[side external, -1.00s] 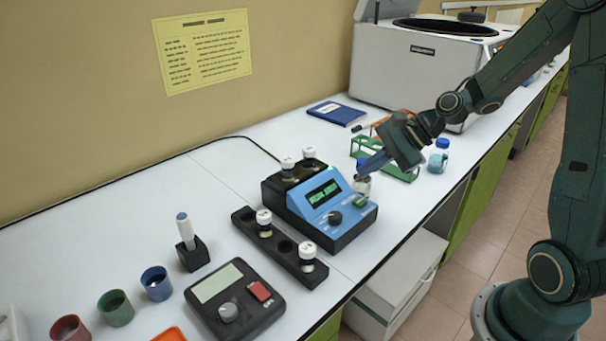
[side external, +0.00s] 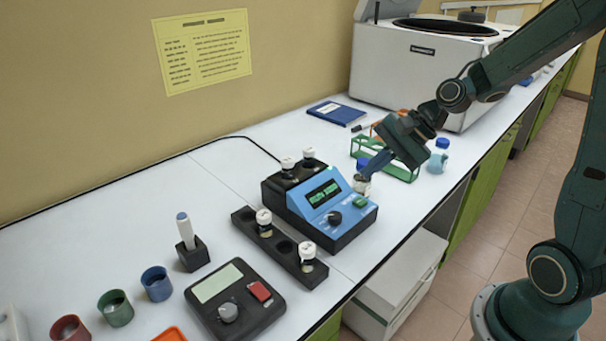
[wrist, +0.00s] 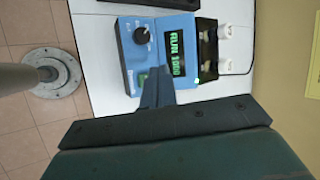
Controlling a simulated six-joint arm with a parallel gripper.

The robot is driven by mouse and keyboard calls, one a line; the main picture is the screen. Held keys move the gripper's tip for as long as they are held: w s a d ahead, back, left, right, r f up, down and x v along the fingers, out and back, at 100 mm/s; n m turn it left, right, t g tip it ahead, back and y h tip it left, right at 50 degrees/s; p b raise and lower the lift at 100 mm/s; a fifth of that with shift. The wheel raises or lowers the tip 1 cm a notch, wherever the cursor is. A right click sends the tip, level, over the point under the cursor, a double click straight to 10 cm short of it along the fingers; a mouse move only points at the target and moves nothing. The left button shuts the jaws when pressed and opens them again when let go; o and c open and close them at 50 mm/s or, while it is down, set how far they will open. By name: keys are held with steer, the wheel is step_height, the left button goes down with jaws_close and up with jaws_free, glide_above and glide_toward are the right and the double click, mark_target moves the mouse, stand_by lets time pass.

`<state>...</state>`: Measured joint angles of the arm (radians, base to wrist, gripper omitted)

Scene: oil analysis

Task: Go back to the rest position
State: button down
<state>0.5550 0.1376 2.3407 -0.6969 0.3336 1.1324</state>
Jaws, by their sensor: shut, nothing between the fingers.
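My gripper (side external: 368,172) is shut and empty. In the side view its fingertips are just right of the blue analyser (side external: 322,205), close to a small clear vial (side external: 361,184) partly hidden behind it. Whether they touch cannot be told. Two white-capped vials stand at the back of the analyser.
A black rack (side external: 285,249) with two white-capped vials stands in front of the analyser. A green rack (side external: 405,170) and a blue-capped bottle (side external: 438,158) are near my gripper. A large white centrifuge (side external: 420,70) stands behind. The air above the bench front is clear.

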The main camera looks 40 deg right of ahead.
steer(key=s+a+r+n+h, duration=0.1)
steer(key=s+r+n+h, duration=0.1)
steer(key=s+r+n, duration=0.3)
steer(key=s+a+r+n+h, duration=0.2)
steer(key=s+r+n+h, duration=0.1)
steer(key=s+n, duration=0.7)
steer(key=s+r, duration=0.1)
steer(key=s, duration=0.2)
steer(key=shift+a+r, duration=0.2)
steer(key=shift+r, duration=0.15)
stand_by(4.5)
